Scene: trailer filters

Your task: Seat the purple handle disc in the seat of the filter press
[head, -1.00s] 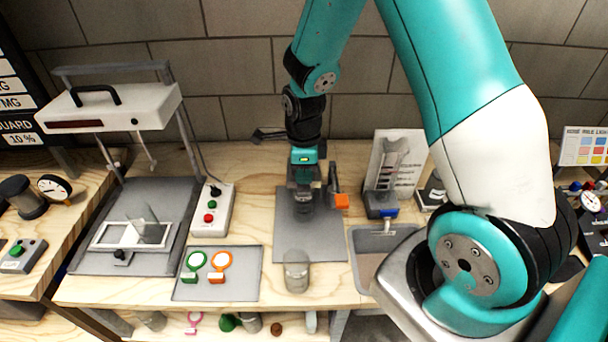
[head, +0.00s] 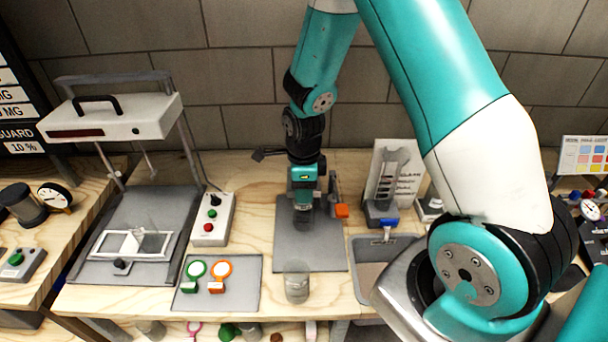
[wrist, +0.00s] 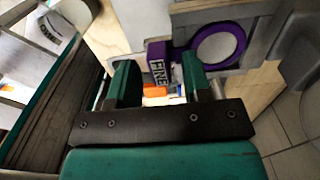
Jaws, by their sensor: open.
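The purple handle disc (wrist: 217,45) shows in the wrist view as a purple ring around a pale centre, with a lettered purple handle block (wrist: 158,62) at its left. The ring lies at a grey metal part (wrist: 262,50), which I take for the filter press; I cannot tell whether it sits flat in the seat. My gripper (wrist: 160,78) is open, its two green fingers apart. The handle block shows in the gap between the fingertips, with room to its left. In the head view my gripper (head: 303,218) hangs low over a grey mat (head: 325,258), and the purple disc is hidden.
A grey plate (head: 245,297) holds a green-ringed disc (head: 196,269) and an orange-ringed disc (head: 220,269). A clear jar (head: 296,284) stands at the mat's front edge. A control box (head: 212,222) stands left.

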